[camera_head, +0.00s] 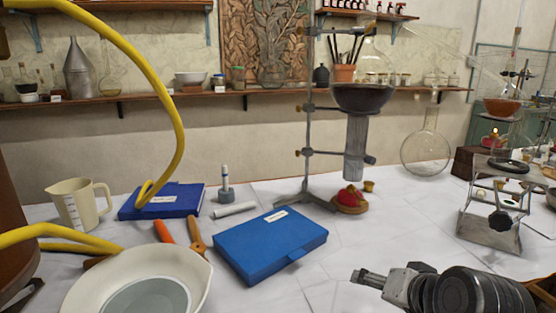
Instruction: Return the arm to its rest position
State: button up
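My gripper (362,276) is at the lower right of the head view, at the end of my dark, ribbed arm. It points left, low over the white table (318,290). No object shows in it. Its fingers are small and seen from the side, so I cannot tell whether they are open or shut. The closed blue case (268,245) lies left of it, apart from it.
A metal stand (308,120) holds a round flask of dark liquid (362,95). Right of it are a clear flask (427,145) and a lab jack (492,230). At left are a white bowl (80,290), a beige jug (75,205) and a yellow hose (165,90).

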jog(key=s+n+g+h, duration=0.2)
jog(key=s+n+g, duration=0.1)
jog(key=s+n, duration=0.3)
notch_tip(320, 180, up, 15)
jog(key=m+p, duration=0.1)
jog(key=p, duration=1.5)
jog(key=shift+s+d+t+p, duration=0.3)
jog(key=shift+d+p, duration=0.1)
jog(key=shift+d, duration=0.05)
